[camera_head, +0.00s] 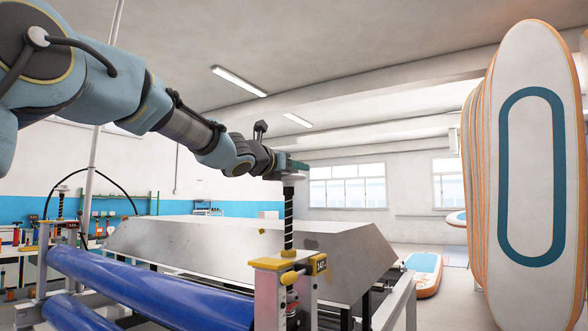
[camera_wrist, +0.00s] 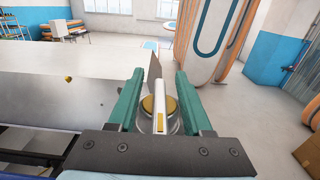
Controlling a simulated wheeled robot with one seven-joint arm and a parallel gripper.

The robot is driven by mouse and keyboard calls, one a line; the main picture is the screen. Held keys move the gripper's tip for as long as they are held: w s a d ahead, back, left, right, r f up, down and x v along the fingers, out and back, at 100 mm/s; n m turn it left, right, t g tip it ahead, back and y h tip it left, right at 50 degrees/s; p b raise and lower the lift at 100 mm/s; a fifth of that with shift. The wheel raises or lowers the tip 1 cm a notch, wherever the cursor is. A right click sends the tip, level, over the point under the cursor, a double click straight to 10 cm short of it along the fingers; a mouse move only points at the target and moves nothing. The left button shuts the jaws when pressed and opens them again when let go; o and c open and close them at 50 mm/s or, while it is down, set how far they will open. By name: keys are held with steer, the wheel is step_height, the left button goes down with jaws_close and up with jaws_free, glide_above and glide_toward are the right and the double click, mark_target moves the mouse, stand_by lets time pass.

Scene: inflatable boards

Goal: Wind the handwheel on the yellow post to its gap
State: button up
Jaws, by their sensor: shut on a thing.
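The yellow-topped post (camera_head: 269,264) stands at the front centre in the head view, with a dark threaded screw (camera_head: 289,222) rising from it. My gripper (camera_head: 297,166) is at the top of this screw and hides most of the handwheel there. In the wrist view, the handwheel (camera_wrist: 173,122) shows as a grey round part with a yellow middle and a pale bar across it. It lies between the two green fingers of my gripper (camera_wrist: 160,78), which is shut on it. The exact contact points and the gap's size are hard to tell.
A large grey metal slab (camera_head: 200,238) lies behind the post, with blue rolls (camera_head: 150,285) in front of it. Another post with a screw (camera_head: 60,208) stands at the left. Tall paddle boards (camera_head: 530,165) stand at the right. Floor beyond the slab looks open.

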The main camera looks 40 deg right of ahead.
jaws_close()
steer(key=shift+r+g+p, duration=0.25)
steer(key=shift+g+p, duration=0.05)
steer(key=shift+p, duration=0.35)
steer(key=shift+r+m+g+p, duration=0.15)
steer(key=shift+m+g+p, duration=0.5)
steer(key=shift+p, duration=0.55)
steer(key=g+p, duration=0.1)
steer(key=m+g+p, duration=0.2)
steer(key=shift+s+g+h+p, duration=0.25)
steer(key=shift+g+h+p, duration=0.05)
steer(key=shift+g+p, duration=0.1)
steer(key=m+g, duration=0.2)
steer(key=g, duration=0.1)
steer(key=shift+s+p, duration=0.25)
steer(key=shift+p, duration=0.05)
steer(key=m+g, duration=0.1)
steer(key=m+g+y, duration=0.1)
steer(key=g, duration=0.1)
steer(key=s+m+g+y, duration=0.1)
steer(key=m+g, duration=0.1)
steer(key=shift+f, duration=0.25)
steer(key=m+g+y, duration=0.1)
steer(key=g+y, duration=0.1)
steer(key=m+g+y, duration=0.1)
steer(key=shift+s+a+r+m+g, duration=0.1)
steer(key=shift+s+a+m+g, duration=0.15)
steer(key=shift+m+g, duration=0.1)
steer(key=shift+a+r+g+y, duration=0.1)
steer(key=shift+g+y, duration=0.2)
